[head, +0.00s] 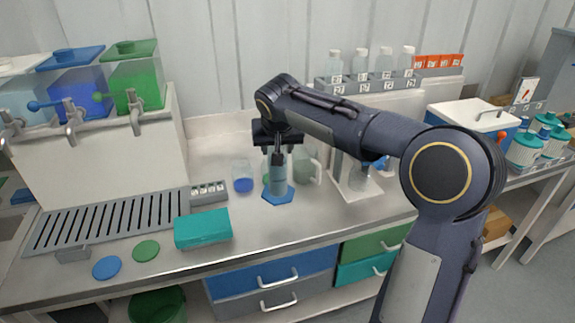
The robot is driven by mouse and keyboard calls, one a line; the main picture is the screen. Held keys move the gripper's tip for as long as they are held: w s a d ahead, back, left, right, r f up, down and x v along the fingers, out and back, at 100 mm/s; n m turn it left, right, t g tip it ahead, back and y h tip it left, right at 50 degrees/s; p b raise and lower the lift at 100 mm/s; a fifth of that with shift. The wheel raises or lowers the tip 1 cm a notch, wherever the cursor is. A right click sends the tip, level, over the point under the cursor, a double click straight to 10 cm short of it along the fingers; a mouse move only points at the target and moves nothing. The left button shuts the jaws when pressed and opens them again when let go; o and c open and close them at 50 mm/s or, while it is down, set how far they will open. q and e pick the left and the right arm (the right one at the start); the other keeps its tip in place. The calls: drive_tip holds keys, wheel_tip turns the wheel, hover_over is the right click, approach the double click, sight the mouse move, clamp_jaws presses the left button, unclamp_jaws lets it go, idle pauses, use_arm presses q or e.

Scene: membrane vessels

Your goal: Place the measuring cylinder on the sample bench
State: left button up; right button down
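The measuring cylinder (278,184), clear with a blue hexagonal foot, stands upright on the steel-topped bench (330,225) in the head view. My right arm comes in from the right. Its gripper (277,156) points down directly over the cylinder, with the fingers at its upper part. The fingers and wrist hide the cylinder's top, so I cannot tell whether they are closed on it. My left gripper is not in view. No label shows which surface is the sample bench; a second bench (545,160) stands at the right.
A beaker with blue liquid (243,180) and a clear jug (305,166) stand close beside the cylinder. A white stand (352,190) is to its right. A teal box (203,228) lies at front left. Bare benchtop lies in front of the cylinder.

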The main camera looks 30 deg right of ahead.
drive_tip(key=w+d+f+p, duration=0.1)
drive_tip(key=w+d+f, duration=0.2)
drive_tip(key=f, duration=0.6)
drive_tip(key=shift+w+d+f, duration=0.2)
drive_tip(key=shift+d+f, duration=0.05)
drive_tip(key=shift+d, duration=0.85)
drive_tip(key=shift+f+b, duration=0.2)
drive_tip(key=shift+b, duration=0.1)
drive_tip(key=c, duration=0.7)
unclamp_jaws()
